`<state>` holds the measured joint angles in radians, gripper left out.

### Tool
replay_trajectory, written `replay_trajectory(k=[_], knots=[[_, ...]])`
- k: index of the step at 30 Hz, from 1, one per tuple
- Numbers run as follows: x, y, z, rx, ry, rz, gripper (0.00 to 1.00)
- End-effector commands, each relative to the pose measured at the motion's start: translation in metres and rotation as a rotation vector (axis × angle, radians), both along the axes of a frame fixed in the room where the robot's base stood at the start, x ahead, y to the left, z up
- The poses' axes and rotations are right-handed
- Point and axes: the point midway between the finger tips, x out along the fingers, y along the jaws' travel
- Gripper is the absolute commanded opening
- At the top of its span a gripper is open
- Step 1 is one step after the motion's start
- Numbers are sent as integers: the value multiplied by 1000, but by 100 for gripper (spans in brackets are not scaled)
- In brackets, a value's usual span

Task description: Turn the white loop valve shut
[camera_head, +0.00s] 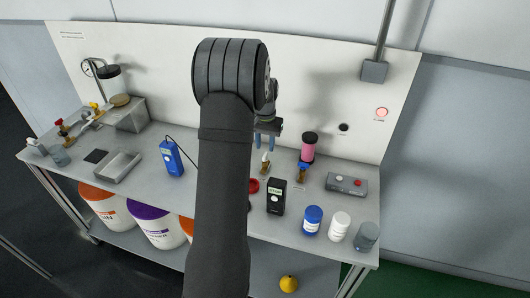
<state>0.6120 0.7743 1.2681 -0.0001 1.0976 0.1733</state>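A small valve with a white handle on a brass body (266,161) stands on the bench towards the back, right of my arm. The angle of its handle is too small to read. My gripper (264,142) hangs just above it in the picture, pointing down, with its two blue fingertips apart and nothing seen between them. I cannot tell whether the fingers touch the handle. My arm covers the middle of the bench.
Right of the white valve stands a blue-handled brass valve (303,168) with a pink cylinder (309,148) close behind it. A grey button box (346,184), a black meter (276,198) and several jars stand further right and in front.

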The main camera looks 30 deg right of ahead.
Motion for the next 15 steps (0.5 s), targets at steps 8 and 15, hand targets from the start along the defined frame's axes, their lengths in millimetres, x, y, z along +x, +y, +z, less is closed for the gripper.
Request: replay_trajectory(k=[8, 15], knots=[[0, 0, -37, 0, 0, 0, 32], [0, 0, -42, -1, -1, 0, 32]])
